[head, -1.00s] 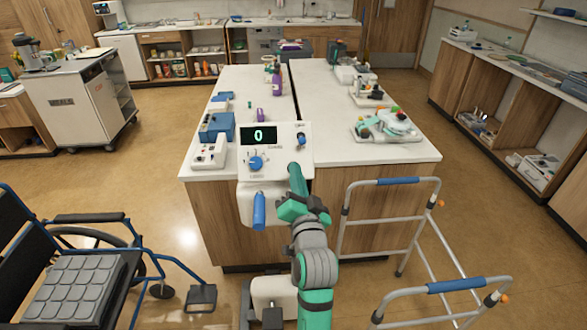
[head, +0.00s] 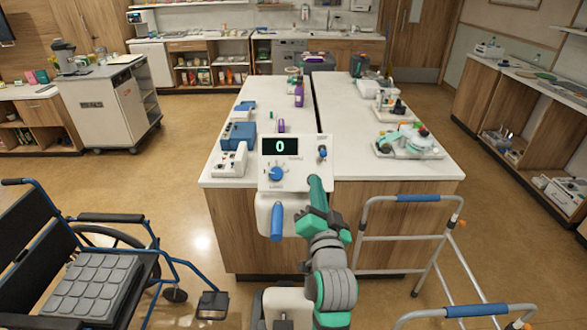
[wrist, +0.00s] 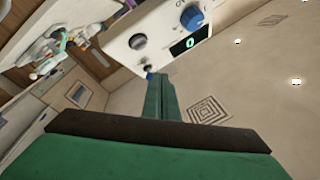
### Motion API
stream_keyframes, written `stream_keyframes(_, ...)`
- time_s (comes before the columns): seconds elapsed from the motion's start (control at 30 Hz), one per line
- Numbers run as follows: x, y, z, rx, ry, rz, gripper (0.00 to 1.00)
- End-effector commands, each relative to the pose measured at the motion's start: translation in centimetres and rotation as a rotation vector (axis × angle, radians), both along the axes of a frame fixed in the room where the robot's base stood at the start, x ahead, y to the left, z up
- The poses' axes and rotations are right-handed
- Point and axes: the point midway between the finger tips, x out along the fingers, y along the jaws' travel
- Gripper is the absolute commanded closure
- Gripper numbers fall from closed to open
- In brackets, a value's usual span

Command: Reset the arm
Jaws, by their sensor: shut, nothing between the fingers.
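My gripper (head: 317,186) is shut and empty. Its green fingers point up and away, near the lower right edge of a white control panel, and overlap that edge in the head view. In the wrist view the closed fingers (wrist: 160,95) end close to the panel (wrist: 160,22); I cannot tell whether they touch it. The panel has a display (head: 280,146) reading 0, a blue knob (head: 276,174) at lower left and a small blue-tipped switch (head: 323,153) at right. A blue handle (head: 276,222) hangs below the panel.
The panel stands at the near end of a white-topped counter (head: 350,160). A walker (head: 405,198) stands to the right, and a wheelchair (head: 80,270) to the left. Blue boxes and a purple bottle (head: 299,95) are on the counter. Floor is open between wheelchair and counter.

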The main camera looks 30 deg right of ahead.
Motion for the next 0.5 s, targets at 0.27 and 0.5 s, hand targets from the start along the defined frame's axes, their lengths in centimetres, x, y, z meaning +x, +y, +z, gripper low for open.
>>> stream_keyframes(0.27, 0.0, 0.3, -0.6, -0.003, 0.006, 0.001, 1.0)
stream_keyframes(0.5, -1.0, 4.5, -6.5, -0.062, 0.068, 0.008, 1.0)
